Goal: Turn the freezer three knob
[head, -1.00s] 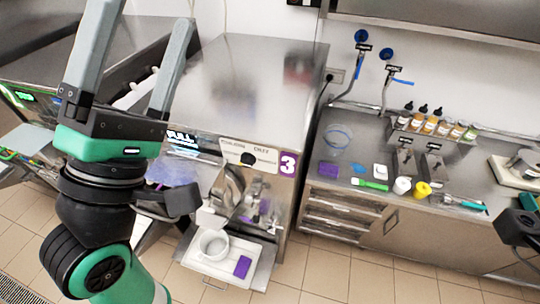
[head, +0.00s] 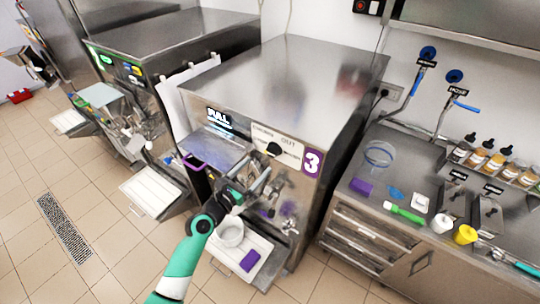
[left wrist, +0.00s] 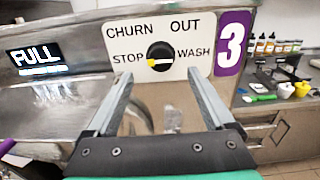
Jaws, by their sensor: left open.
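Freezer three is the steel machine (head: 270,75) with the purple "3" label. Its black knob (head: 274,149) sits on a white plate; it also shows in the left wrist view (left wrist: 161,53). The plate reads CHURN, OUT, STOP and WASH, and the knob's yellow mark points left, towards STOP. My left gripper (head: 268,178) is open in front of the machine, just below the knob plate. In the left wrist view my left gripper (left wrist: 160,75) has its two fingers apart, either side of and below the knob, with nothing between them. My right gripper is not in view.
A lit FULL display (left wrist: 39,54) is left of the plate. Below are a metal spout, a white tub (head: 230,232) and a purple block (head: 250,261) on a drop shelf. A counter (head: 400,160) with bottles stands right; another freezer (head: 165,45) stands left.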

